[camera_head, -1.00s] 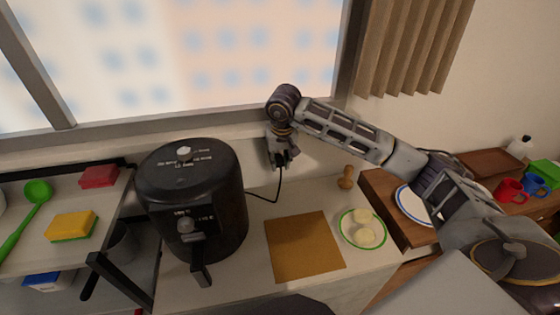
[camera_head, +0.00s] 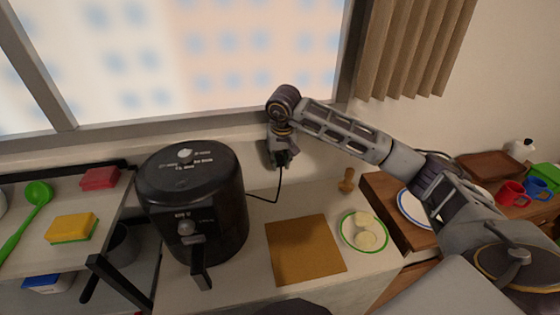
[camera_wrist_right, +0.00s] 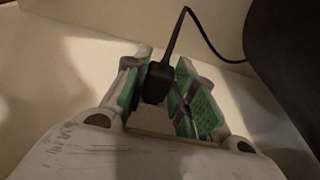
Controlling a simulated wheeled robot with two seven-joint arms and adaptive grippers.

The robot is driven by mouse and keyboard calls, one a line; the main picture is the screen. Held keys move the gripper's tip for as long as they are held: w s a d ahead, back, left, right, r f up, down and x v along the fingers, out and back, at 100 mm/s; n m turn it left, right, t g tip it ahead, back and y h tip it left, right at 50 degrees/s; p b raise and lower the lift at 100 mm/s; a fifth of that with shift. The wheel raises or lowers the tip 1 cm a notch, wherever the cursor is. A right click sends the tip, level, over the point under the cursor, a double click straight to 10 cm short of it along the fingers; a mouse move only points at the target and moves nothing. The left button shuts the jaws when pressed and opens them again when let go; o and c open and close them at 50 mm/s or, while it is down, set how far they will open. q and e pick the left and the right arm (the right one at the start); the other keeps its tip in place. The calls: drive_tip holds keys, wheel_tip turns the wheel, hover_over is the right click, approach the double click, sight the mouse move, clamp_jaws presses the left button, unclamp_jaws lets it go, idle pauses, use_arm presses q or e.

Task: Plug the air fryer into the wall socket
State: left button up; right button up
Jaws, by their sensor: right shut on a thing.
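The black air fryer (camera_head: 192,200) stands on the counter left of centre in the head view; its dark side also shows at the right edge of the right wrist view (camera_wrist_right: 290,70). Its black cord (camera_head: 279,188) rises from the counter to the plug (camera_wrist_right: 157,82). My right gripper (camera_head: 281,158) is shut on the plug, close to the wall under the window. In the right wrist view the plug sits between the green-padded fingers (camera_wrist_right: 163,88). The wall socket cannot be made out. My left gripper is not in view.
A brown board (camera_head: 304,248) and a green-rimmed plate (camera_head: 347,232) with food lie on the counter. A wooden pestle-like object (camera_head: 347,180) stands behind the plate. At left is a shelf with a yellow sponge (camera_head: 71,227), a red block (camera_head: 99,178) and a green ladle (camera_head: 38,195).

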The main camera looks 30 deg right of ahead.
drive_tip(key=shift+w+d+r, duration=0.1)
drive_tip(key=shift+w, duration=0.2)
drive_tip(key=o, duration=1)
drive_tip(key=shift+w, duration=0.1)
drive_tip(key=v, duration=1.2)
idle(0.6)
